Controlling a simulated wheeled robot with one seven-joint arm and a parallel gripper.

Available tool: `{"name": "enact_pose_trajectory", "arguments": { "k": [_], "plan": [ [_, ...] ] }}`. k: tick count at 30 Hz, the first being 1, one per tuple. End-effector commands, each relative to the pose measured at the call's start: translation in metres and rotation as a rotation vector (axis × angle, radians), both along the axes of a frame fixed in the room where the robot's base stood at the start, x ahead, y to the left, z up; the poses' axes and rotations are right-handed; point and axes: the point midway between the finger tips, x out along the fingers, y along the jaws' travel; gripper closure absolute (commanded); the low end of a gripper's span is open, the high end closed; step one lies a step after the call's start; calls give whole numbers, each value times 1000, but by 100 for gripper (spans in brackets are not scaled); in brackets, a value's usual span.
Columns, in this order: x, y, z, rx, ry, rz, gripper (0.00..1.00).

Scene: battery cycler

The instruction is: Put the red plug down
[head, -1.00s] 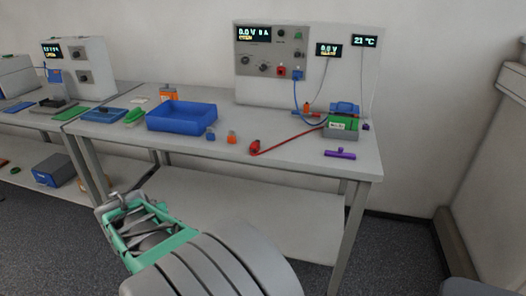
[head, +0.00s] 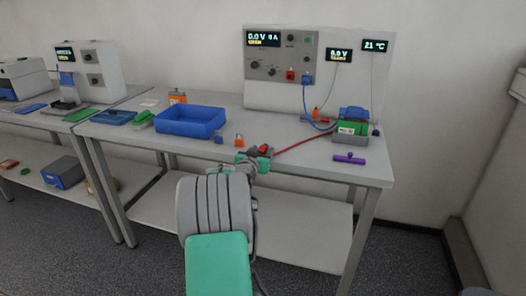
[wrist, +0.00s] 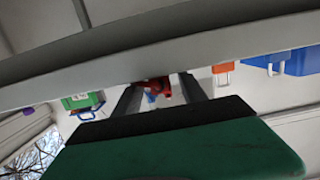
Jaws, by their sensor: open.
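The red plug (head: 264,149) is at the front part of the bench top, with its red cable (head: 300,138) running right to the green battery holder. My gripper (head: 258,158) is right at the plug, over the bench's front edge. In the wrist view the red plug (wrist: 155,87) shows between the two dark fingers of my open gripper (wrist: 162,92), beyond their tips or between them; I cannot tell which. Part of the plug is hidden by my gripper in the head view.
A blue bin (head: 190,122) stands to the left. A small orange block (head: 239,141) and a blue block (head: 219,140) are left of the plug. The green battery holder (head: 352,127) and a purple part (head: 349,158) are to the right. The cycler (head: 280,95) stands behind.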

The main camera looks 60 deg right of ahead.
Motion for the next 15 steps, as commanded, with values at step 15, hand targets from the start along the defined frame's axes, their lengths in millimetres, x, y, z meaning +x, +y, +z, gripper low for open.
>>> {"name": "enact_pose_trajectory", "arguments": {
  "k": [15],
  "plan": [
    [1, 1, 0, 0, 0, 1, 82]
  ]
}}
